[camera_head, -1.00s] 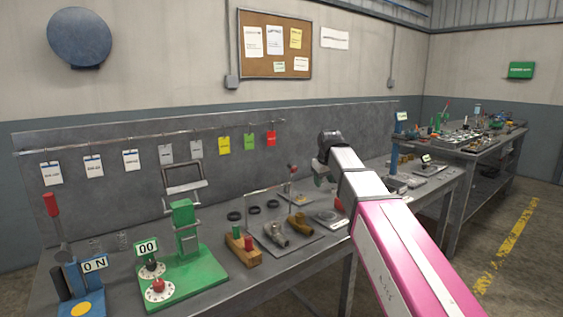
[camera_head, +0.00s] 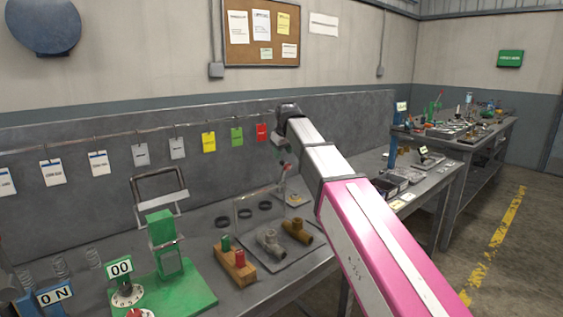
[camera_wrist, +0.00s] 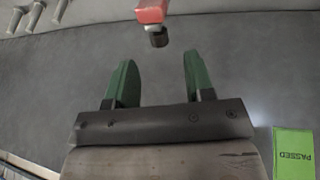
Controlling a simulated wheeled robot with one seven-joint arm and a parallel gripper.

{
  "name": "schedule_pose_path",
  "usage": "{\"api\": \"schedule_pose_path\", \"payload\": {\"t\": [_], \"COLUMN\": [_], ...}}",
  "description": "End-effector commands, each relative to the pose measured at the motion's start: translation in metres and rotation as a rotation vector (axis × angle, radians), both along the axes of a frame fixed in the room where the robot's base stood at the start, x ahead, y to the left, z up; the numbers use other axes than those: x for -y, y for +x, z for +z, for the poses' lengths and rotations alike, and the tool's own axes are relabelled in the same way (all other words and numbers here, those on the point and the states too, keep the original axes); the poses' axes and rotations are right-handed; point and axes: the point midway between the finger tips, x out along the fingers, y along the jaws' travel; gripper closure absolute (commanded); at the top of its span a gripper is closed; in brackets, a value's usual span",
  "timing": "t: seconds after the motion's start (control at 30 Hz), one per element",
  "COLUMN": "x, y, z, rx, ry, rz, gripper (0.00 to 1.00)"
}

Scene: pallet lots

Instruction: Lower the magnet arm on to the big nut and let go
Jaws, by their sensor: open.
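My gripper shows in the wrist view (camera_wrist: 157,68) with its two green fingers apart and nothing between them. A red part with a short dark cylinder (camera_wrist: 158,38) hangs just beyond the fingertips at the top of that view; it may be the magnet arm. In the head view a small stand with a red tip (camera_head: 285,167) rises from the bench just below my wrist, with a pale base (camera_head: 297,199). The gripper's fingers are mostly hidden there. I cannot make out the big nut for sure.
A tray (camera_head: 262,262) with two pipe fittings, a clear upright panel and a wooden block (camera_head: 235,264) with green and red pegs stand left of the stand. A green press (camera_head: 165,245) is farther left. Tags hang on the rail behind. Dark bins (camera_head: 402,176) lie to the right.

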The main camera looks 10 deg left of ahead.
Motion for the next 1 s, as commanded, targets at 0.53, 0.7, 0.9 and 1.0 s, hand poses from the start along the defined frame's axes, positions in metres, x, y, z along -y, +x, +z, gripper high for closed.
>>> {"api": "schedule_pose_path", "payload": {"t": [0.53,0.7,0.9,1.0], "x": [-0.008,-0.008,-0.007,-0.008], "y": [0.02,0.02,0.02,0.02], "z": [-0.047,-0.047,-0.047,-0.047], "rx": [0.0,0.001,0.0,0.0], "ry": [0.0,0.001,0.0,0.0], "rz": [0.0,0.0,0.0,0.0], "gripper": [0.52,0.52,0.97,1.0]}}
